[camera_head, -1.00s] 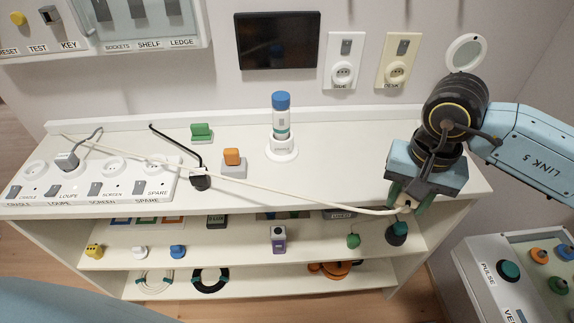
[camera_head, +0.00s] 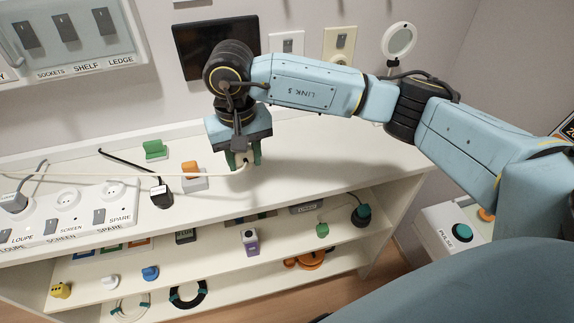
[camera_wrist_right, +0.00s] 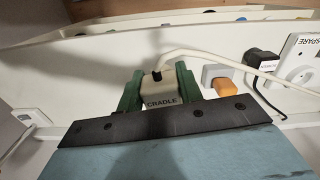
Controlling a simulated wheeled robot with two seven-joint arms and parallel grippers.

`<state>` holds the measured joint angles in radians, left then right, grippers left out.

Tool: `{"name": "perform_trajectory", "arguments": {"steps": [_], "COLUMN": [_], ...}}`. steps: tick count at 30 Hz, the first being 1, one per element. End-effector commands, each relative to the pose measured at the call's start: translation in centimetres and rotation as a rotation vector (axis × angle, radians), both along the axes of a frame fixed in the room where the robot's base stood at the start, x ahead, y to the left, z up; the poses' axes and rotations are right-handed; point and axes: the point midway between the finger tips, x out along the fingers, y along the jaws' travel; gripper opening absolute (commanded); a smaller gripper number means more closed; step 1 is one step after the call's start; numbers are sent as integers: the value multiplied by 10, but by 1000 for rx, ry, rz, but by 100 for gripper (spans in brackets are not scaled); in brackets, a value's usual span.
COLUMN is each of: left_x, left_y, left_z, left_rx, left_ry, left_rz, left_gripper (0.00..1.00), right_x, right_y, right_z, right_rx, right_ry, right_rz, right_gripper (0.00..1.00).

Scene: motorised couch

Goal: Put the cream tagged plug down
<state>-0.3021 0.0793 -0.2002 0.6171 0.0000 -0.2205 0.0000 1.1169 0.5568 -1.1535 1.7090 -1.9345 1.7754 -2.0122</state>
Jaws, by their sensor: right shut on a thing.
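My right gripper (camera_head: 243,160) is shut on the cream plug (camera_wrist_right: 160,93), which bears a tag reading CRADLE. In the right wrist view the plug sits between the two green fingers (camera_wrist_right: 160,88), with its cream cord (camera_wrist_right: 205,57) running off to the right. In the head view the gripper points down at the middle of the white bench top (camera_head: 300,160), just right of the orange-topped block. The fingers mostly hide the plug there, and I cannot tell whether it touches the bench. My left gripper is not in view.
The orange-topped block (camera_head: 193,178) is close to the gripper's left. A black plug (camera_head: 160,194) lies by the white socket strip (camera_head: 75,215). A green block (camera_head: 154,150) stands farther back. The bench top to the right is clear.

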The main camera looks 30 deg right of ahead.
Motion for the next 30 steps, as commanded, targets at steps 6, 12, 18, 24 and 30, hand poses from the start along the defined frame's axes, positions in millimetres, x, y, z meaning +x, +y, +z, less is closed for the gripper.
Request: {"name": "perform_trajectory", "arguments": {"steps": [6, 12, 18, 24, 30], "left_x": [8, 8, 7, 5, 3], "left_y": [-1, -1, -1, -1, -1], "left_z": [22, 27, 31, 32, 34], "left_rx": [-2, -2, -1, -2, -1], "left_ry": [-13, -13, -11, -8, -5], "left_rz": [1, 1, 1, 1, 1], "left_gripper": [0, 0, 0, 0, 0], "right_x": [12, 11, 11, 12, 11], "right_y": [-101, -140, -142, -143, -142], "right_z": [0, -6, -43, -64, -87], "right_rx": [-1, 0, 3, 1, 2], "right_ry": [6, 4, 5, 2, 4], "right_rz": [-106, -140, -141, -141, -141], "right_gripper": [13, 13, 13, 13, 13]}}
